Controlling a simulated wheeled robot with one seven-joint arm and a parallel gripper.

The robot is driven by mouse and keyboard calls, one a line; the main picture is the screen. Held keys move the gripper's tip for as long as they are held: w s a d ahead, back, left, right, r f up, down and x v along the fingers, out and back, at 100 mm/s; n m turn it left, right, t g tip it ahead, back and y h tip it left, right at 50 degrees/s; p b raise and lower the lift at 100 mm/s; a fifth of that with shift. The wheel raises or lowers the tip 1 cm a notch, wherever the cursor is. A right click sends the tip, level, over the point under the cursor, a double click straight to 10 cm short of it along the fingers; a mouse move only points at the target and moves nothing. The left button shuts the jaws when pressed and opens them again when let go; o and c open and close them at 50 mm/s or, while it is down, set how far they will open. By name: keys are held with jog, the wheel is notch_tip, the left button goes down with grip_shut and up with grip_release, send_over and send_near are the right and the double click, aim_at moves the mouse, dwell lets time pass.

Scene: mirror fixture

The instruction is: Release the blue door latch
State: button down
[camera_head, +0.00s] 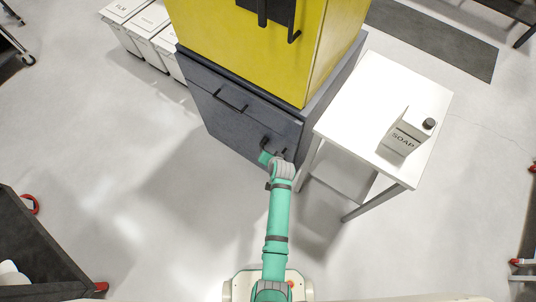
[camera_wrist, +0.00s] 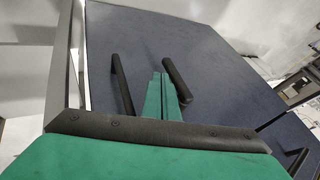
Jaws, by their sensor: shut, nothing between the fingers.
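The dark blue door (camera_wrist: 215,60) fills much of the wrist view; in the head view it is the blue-grey front (camera_head: 232,125) of the lower cabinet. A short black lever (camera_wrist: 176,82), which looks like the latch, stands on the door. A longer black bar handle (camera_wrist: 122,86) is left of it. My gripper (camera_wrist: 160,84) has its green fingers together, between bar and lever, with nothing held. The fingertips are close beside the lever; I cannot tell if they touch it. In the head view my gripper (camera_head: 271,157) is at the cabinet's lower right, partly hiding the hardware there.
A yellow cabinet (camera_head: 245,45) sits on top of the blue one. A white table (camera_head: 365,95) with a soap bottle (camera_head: 407,133) stands close to the right. White bins (camera_head: 150,25) are at the back left.

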jog(key=x, duration=0.4)
jog(key=shift+s+a, duration=0.1)
jog(key=shift+a, duration=0.1)
dwell(0.3)
